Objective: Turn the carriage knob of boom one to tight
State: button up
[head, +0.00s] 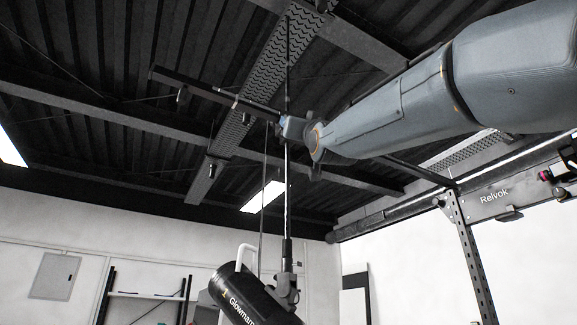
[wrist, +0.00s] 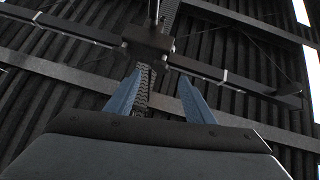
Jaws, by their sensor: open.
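The boom (head: 215,95) is a long dark bar under the ceiling in the head view. A vertical pole (head: 288,205) hangs below it and carries a black lamp (head: 243,292) marked 1. My gripper (head: 284,122) is up at the boom, beside the pole top, and partly hides that spot. In the wrist view my gripper (wrist: 161,73) is open, with two blue fingers apart and nothing between them. A dark block, seemingly the carriage (wrist: 148,40), sits on the bar (wrist: 215,76) just beyond the fingertips. I cannot pick out its knob or the knob's setting.
A perforated ceiling beam (head: 262,85) and steel girders (head: 110,118) run overhead. At right stands a dark frame with a post (head: 470,260) and a panel reading Relvok (head: 495,198). A shelf (head: 145,296) is against the left wall. Open air surrounds the pole's middle.

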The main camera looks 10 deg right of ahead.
jog(key=p+x, duration=0.5)
jog(key=x, duration=0.2)
jog(key=shift+w, duration=0.15)
jog(key=shift+a+r, duration=0.1)
jog(key=c, duration=1)
